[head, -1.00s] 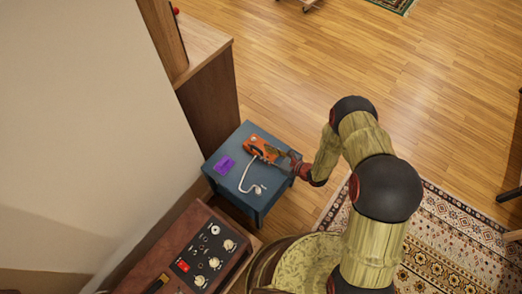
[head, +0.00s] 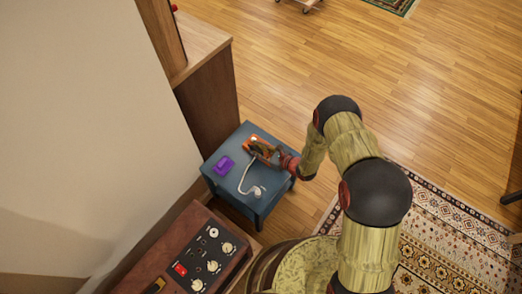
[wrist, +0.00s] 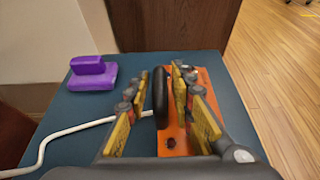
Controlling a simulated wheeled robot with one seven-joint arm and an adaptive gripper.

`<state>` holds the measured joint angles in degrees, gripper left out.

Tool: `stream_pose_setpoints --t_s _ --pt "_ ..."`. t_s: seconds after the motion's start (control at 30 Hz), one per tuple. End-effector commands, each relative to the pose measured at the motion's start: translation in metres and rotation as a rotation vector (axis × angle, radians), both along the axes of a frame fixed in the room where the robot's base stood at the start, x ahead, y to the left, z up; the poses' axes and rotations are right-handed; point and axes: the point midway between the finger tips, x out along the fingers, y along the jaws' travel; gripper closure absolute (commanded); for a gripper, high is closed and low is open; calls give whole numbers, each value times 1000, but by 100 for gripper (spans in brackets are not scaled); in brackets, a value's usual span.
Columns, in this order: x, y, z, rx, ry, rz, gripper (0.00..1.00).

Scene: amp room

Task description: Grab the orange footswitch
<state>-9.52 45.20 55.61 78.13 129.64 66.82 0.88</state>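The orange footswitch (head: 249,141) lies on a small blue table (head: 226,181), with a white cable (head: 243,181) running from it. In the wrist view the footswitch (wrist: 172,138) shows as an orange plate with a dark upright part between my fingers. My gripper (head: 268,153) is over the footswitch and hides part of it in the head view. In the wrist view my gripper (wrist: 159,76) is open, one finger on each side of the dark part. The right finger is over the orange plate. I cannot tell if either finger touches it.
A purple object (head: 224,165) sits on the table left of the footswitch. A wooden cabinet (head: 208,97) stands behind the table, and a brown amplifier (head: 186,252) with knobs is in front. Open wood floor (head: 420,90) lies to the right.

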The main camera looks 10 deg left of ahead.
Motion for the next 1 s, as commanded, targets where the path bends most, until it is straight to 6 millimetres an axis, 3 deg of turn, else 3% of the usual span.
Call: stream_pose_setpoints --t_s 0.37,1.0 --pt "0 0 0 0 0 0 99" --pt "0 0 0 0 0 0 100"
